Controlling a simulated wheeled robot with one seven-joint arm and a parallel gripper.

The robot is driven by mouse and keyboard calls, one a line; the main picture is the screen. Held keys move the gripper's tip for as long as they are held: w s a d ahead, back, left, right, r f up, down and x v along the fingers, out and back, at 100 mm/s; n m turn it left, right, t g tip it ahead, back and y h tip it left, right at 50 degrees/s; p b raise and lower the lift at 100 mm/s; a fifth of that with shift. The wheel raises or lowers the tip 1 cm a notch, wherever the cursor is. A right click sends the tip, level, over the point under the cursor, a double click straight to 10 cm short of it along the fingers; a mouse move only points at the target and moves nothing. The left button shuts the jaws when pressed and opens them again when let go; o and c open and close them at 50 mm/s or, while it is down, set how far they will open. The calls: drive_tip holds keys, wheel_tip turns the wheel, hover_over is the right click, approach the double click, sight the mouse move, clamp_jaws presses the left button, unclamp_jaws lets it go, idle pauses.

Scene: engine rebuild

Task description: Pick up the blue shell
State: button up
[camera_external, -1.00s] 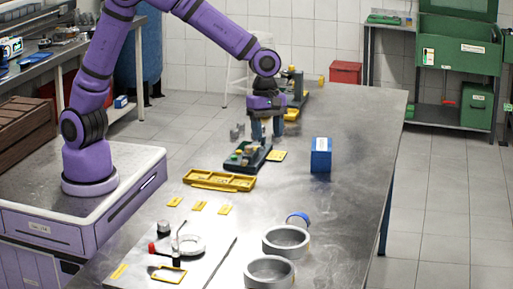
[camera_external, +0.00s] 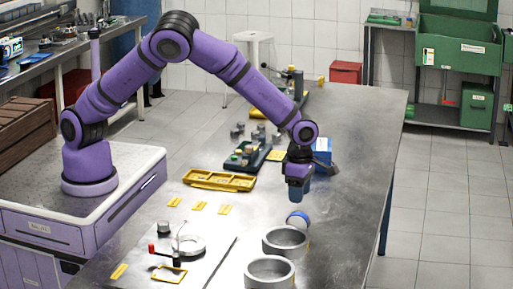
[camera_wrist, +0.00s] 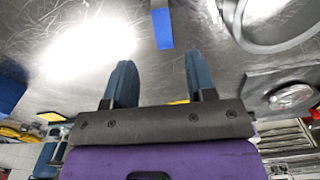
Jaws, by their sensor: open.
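The blue shell (camera_external: 298,218), a small curved piece, lies on the metal table just behind two grey rings. In the wrist view the blue shell (camera_wrist: 162,25) shows as a blue strip at the top edge, partly cut off by the frame, ahead of and between the fingertips. My gripper (camera_external: 299,197) points down above the table, close to the shell on its far side and apart from it. In the wrist view my gripper (camera_wrist: 160,70) is open, with bare tabletop between its two blue-grey fingers.
Two grey rings (camera_external: 286,231) (camera_external: 270,261) stand in front of the shell. A blue box (camera_external: 324,146) stands behind my gripper, partly hidden. A yellow tray (camera_external: 219,180) and small yellow plates (camera_external: 200,206) lie to the left. The table's right side is clear.

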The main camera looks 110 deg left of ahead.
sight(298, 213)
drive_tip(key=shift+d+f, duration=0.15)
drive_tip(key=shift+f, duration=1.6)
drive_tip(key=shift+d+f, duration=0.1)
drive_tip(key=shift+f, duration=1.65)
clamp_jaws()
